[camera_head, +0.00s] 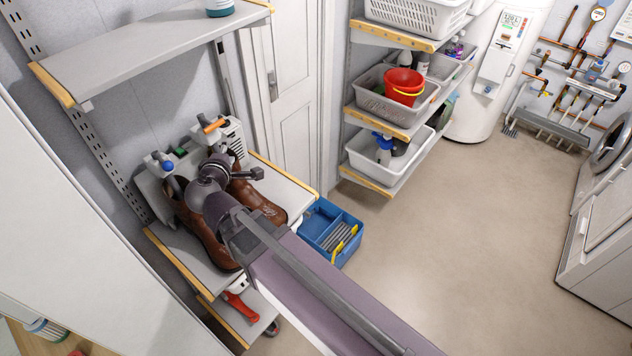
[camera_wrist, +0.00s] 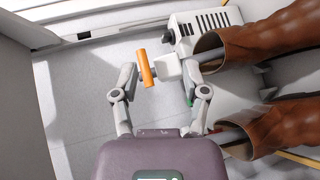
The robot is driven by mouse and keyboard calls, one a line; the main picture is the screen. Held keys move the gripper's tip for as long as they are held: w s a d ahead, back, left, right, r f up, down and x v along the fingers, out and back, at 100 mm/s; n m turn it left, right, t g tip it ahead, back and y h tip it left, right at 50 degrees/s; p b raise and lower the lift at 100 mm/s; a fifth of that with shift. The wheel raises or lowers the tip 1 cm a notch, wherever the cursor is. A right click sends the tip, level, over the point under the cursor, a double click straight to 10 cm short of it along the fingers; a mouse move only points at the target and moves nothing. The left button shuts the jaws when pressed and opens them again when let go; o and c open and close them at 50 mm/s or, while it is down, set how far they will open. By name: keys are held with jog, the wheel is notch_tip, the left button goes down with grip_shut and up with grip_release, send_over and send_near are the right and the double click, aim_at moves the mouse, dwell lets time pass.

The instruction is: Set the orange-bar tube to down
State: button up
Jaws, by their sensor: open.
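A boot dryer stands on the shelf by the wall, with a white vented housing (camera_head: 234,136) that also shows in the wrist view (camera_wrist: 206,30). The orange bar (camera_head: 213,125) sits at the top of its tube; it also shows in the wrist view (camera_wrist: 146,67), beside a pale block (camera_wrist: 169,67) that appears to be the tube's end. Most of that tube is hidden. My gripper (camera_wrist: 159,74) is open, its fingers on either side of the bar and block. No contact or grip is visible.
A pair of brown boots (camera_head: 207,232) stands close to my gripper; they fill the right of the wrist view (camera_wrist: 275,38). Another tube with a blue knob (camera_head: 167,165) is to the left. A grey shelf (camera_head: 150,52) hangs above. A blue caddy (camera_head: 318,222) is to the right.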

jog(key=w+d+f+m+g+y, duration=0.1)
jog(key=d+f+m+g, duration=0.5)
jog(key=d, duration=0.4)
jog(key=w+d+f+m+g+y+b, duration=0.1)
jog(key=d+f+m+g, duration=0.5)
jog(key=d, duration=0.5)
jog(key=shift+d+f+m+g, duration=0.3)
jog(key=shift+f+m+g, duration=0.1)
jog(key=shift+f+m, duration=0.75)
jog(key=shift+w+a+y, duration=0.1)
jog(key=shift+y, duration=0.2)
jog(key=w+a+r+m+g+y, duration=0.2)
jog(key=w+a+r+y, duration=0.25)
jog(key=a+y, duration=0.35)
jog(key=w+a+r+y, duration=0.2)
jog(key=r+y, duration=0.1)
jog(key=r, duration=0.3)
jog(key=w+a+r+m+g+y, duration=0.1)
jog(key=w+a+r+y, duration=0.2)
jog(key=r, duration=0.2)
jog(key=shift+a+r+y, duration=0.3)
jog(key=shift+r, duration=0.05)
